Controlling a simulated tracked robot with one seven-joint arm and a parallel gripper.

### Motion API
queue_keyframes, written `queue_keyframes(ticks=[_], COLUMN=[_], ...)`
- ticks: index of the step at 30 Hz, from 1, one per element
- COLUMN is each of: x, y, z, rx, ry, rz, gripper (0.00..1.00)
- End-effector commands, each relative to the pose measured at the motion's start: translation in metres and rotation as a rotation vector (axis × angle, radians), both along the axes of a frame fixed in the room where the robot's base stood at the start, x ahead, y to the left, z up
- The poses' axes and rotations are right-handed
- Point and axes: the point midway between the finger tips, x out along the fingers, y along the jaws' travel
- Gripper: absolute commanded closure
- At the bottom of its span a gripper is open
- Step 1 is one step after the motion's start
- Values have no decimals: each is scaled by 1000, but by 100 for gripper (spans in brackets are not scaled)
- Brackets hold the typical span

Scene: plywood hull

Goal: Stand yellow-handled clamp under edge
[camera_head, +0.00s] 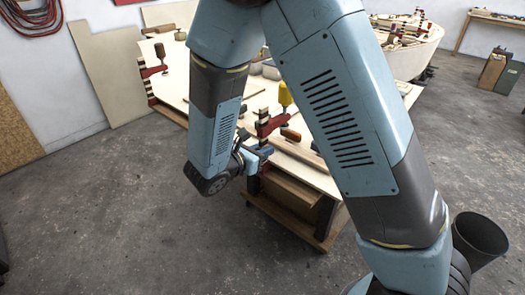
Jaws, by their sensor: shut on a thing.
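The yellow-handled clamp (270,127) is at the near edge of the plywood-topped bench (308,172). Its yellow handle (285,93) points up, its red arm is below the handle, and its bar runs down past the edge. My gripper (262,152) is shut on the clamp's lower part, just outside the bench edge. The clamp looks about upright. My wrist hides part of the grip, and I cannot tell whether the clamp touches the bench.
Another red clamp (153,72) with a brown handle stands at the bench's left edge. An orange-brown piece (290,134) lies near the held clamp. A plywood hull (410,55) stands at the back right. A dark bin (480,238) is at lower right. The left floor is clear.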

Motion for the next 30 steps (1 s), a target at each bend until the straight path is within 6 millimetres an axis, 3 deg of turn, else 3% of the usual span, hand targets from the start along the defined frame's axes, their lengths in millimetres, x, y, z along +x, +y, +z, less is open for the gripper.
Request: queue_keyframes(ticks=[1,2,11,22,30], x=[0,0,0,-5,-38], y=[0,0,0,5,33], z=[0,0,0,1,12], rx=[0,0,0,1,1], ry=[-1,-1,0,0,-1], rz=[0,0,0,2,4], gripper=[100,82,53,53,53])
